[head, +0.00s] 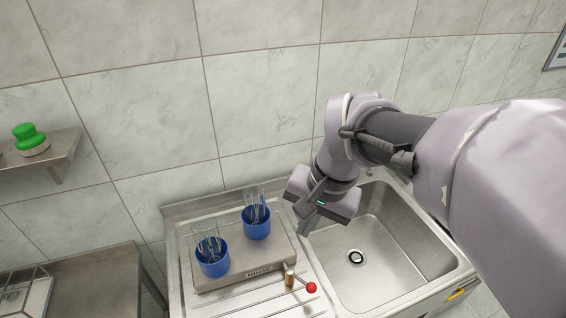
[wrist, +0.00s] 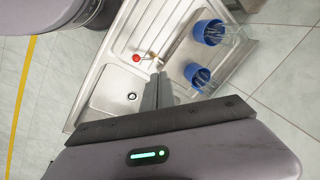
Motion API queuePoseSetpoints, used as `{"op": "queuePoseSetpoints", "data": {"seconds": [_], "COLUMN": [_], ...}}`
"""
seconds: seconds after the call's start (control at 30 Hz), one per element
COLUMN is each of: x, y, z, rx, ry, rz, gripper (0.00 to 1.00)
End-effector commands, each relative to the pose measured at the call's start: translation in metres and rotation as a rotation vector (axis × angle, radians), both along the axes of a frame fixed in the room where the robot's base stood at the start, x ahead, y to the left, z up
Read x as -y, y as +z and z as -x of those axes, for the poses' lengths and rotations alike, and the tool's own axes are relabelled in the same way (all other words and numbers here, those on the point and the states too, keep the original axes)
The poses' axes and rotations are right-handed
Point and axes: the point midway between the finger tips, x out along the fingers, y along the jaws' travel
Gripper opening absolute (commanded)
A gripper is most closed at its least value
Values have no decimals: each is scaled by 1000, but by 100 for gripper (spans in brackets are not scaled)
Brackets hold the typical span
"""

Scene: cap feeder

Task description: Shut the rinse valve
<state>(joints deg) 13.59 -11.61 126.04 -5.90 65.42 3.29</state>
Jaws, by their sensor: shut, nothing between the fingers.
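The rinse valve is a small brass fitting (head: 289,277) at the front of the drainboard, with a lever that ends in a red ball (head: 311,288). The lever points to the right, toward the sink basin. In the wrist view the red ball (wrist: 136,58) lies beyond my fingertips, a little to the left. My gripper (head: 303,230) is shut and empty. It hangs above the left edge of the basin, behind the valve and apart from it.
Two blue cups (head: 213,257) (head: 257,222) with clear glassware stand on a metal platform (head: 215,284) left of my gripper. The sink basin (head: 385,235) with its drain is open and empty. A green knob-like object (head: 28,135) sits on a wall shelf at left. The tiled wall stands behind.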

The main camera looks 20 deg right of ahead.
Motion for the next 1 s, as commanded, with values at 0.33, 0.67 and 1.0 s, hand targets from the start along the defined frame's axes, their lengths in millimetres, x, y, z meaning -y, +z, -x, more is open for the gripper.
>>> {"op": "queuePoseSetpoints", "data": {"seconds": [0.33, 0.67, 1.0], "x": [117, 131, 122], "y": [-159, -177, -209], "z": [-56, -57, -52], "rx": [-377, -419, -422], "ry": [-336, -375, -373], "rz": [-140, -160, -161], "gripper": [0, 0, 0]}}
